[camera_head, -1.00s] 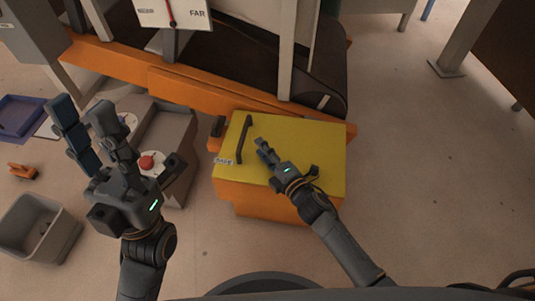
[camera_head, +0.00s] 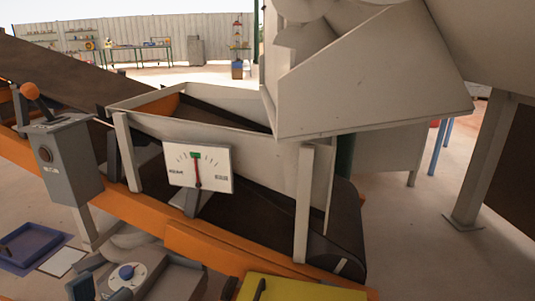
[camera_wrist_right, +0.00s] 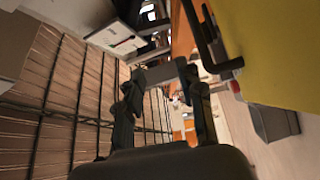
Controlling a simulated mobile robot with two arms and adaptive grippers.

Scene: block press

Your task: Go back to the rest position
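My right gripper is outside the head view. In the head view the yellow lid (camera_head: 300,291) shows at the bottom edge.
An orange-framed conveyor (camera_head: 225,248) crosses the head view, with a pale hopper (camera_head: 370,80) above it. A gauge (camera_head: 199,168) has its needle near the green mark. A grey control box (camera_head: 68,160) with an orange-knobbed lever stands left. A blue tray (camera_head: 32,245) lies on the floor.

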